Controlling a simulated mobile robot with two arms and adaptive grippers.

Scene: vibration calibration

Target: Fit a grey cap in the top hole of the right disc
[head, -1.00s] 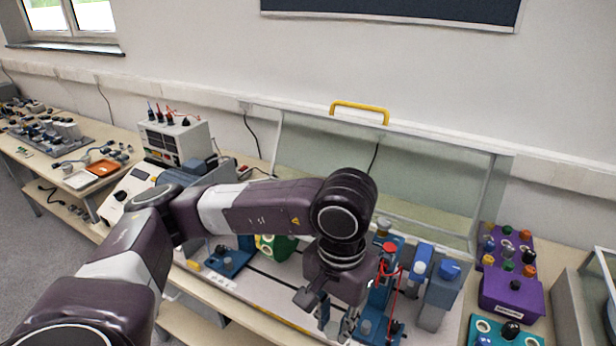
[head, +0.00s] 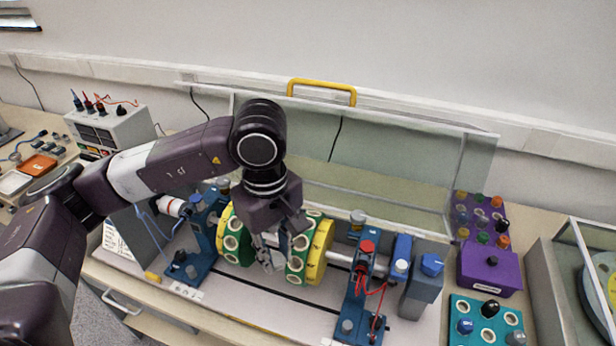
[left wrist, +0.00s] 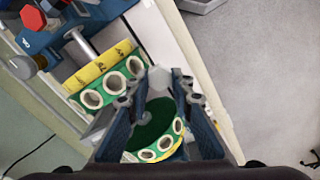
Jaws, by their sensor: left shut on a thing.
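The right disc (head: 318,252) has a green rim with white-ringed holes and a yellow face; it sits on a horizontal shaft. It also shows in the left wrist view (left wrist: 98,68), with several open holes facing the camera. The left disc (head: 229,240), also green and yellow, stands to its left. My left gripper (head: 268,262) points down between the discs in the picture, close to the right disc. In the left wrist view its fingertips are shut on a small light grey piece (left wrist: 160,78), likely the grey cap. Its seating relative to any hole cannot be told. My right gripper is out of view.
Blue stands (head: 358,295) carry the shaft, with red wires on the right one. A clear raised cover (head: 400,165) with a yellow handle stands behind. A purple cap holder (head: 488,265) and a teal cap tray (head: 462,305) are at the right.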

